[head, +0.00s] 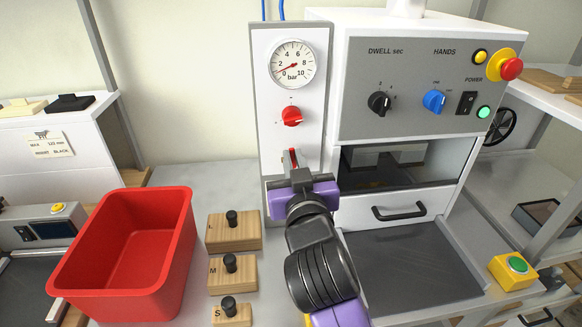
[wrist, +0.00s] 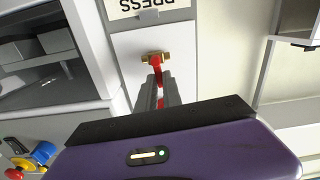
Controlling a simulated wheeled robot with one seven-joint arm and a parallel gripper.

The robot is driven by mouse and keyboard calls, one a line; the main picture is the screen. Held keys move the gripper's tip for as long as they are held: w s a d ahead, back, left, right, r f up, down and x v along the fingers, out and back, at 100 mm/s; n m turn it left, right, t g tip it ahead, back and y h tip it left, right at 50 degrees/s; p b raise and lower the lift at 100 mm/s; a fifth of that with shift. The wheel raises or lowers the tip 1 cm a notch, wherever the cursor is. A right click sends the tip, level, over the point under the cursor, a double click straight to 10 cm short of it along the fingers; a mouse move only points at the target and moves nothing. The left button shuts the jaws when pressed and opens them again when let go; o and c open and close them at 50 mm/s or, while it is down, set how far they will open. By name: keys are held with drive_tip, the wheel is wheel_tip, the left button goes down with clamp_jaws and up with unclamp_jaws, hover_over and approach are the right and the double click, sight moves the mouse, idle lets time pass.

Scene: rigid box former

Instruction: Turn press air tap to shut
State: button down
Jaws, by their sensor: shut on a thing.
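The press air tap has a red lever (head: 292,158) low on the white and grey gauge panel (head: 256,120). In the wrist view the brass tap body (wrist: 147,58) lies crosswise, and the red lever (wrist: 157,69) runs from it down between my fingers. My gripper (wrist: 160,88) is shut on the lever. In the head view my gripper (head: 293,170) covers the tap body and the lever's lower part. I cannot tell the tap's exact setting. The pressure gauge (head: 292,64) has a red needle near its low end.
A red regulator knob (head: 292,116) sits just above the tap. The press control box (head: 430,85) stands close on the right, with a handled drawer (head: 400,210) below. A red bin (head: 130,255) and wooden blocks with black knobs (head: 234,231) stand on the left.

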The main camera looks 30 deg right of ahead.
drive_tip(key=shift+d+f+m, duration=0.1)
drive_tip(key=shift+f+m, duration=0.05)
drive_tip(key=shift+m, duration=0.45)
drive_tip(key=c, duration=1.5)
unclamp_jaws()
drive_tip(key=shift+s, duration=0.1)
drive_tip(key=b+v, duration=0.1)
drive_tip(key=v, duration=0.6)
drive_tip(key=shift+s+b, duration=0.3)
drive_tip(key=shift+s, duration=0.05)
